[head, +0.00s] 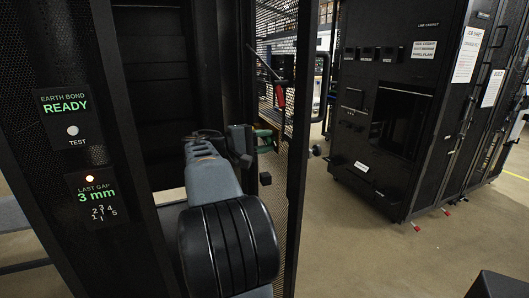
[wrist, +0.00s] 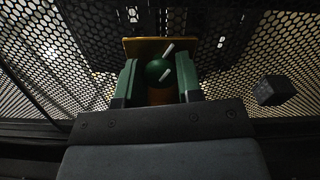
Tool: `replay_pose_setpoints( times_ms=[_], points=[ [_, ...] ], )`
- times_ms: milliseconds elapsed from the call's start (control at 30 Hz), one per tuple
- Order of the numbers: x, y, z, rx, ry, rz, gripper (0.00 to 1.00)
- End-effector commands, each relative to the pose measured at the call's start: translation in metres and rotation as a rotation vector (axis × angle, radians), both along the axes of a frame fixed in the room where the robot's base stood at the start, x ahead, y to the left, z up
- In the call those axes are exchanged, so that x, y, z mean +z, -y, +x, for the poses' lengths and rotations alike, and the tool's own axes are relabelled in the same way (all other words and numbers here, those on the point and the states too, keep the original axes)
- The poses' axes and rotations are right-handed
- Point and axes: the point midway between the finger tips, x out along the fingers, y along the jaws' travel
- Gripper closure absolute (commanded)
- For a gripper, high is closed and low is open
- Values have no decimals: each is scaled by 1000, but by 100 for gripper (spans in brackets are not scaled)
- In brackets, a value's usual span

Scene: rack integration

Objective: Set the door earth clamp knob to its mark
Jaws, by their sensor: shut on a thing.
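The door earth clamp knob (wrist: 157,70) is round and dark green, in the middle of the wrist view. It sits in front of an orange-brown plate (wrist: 131,44) on the perforated door. One short white stroke (wrist: 164,76) lies slanted on the knob's face. Another white stroke (wrist: 169,48) lies slanted at its upper right edge; I cannot tell whether it is on the knob or the plate. My gripper (wrist: 158,67) has its two green fingers on either side of the knob, shut on it. In the head view my arm mostly hides the clamp.
The perforated door (head: 300,120) stands open beside the rack. A black block (wrist: 272,90) sticks out right of the knob. The rack post's panels read "EARTH BOND READY" (head: 66,105) and "LAST GAP 3 mm" (head: 97,195). A black cabinet (head: 400,120) stands right across open floor.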

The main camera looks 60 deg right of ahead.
Motion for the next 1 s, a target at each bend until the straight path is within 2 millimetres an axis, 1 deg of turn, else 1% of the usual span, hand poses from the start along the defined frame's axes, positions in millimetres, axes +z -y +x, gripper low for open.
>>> replay_pose_setpoints(
  times_ms=[33,600,1000],
  points=[
    [-6,0,0,0,36,-27,90],
    [-6,0,0,0,451,-350,90],
    [-4,0,0,-1,648,-502,90]
  ],
)
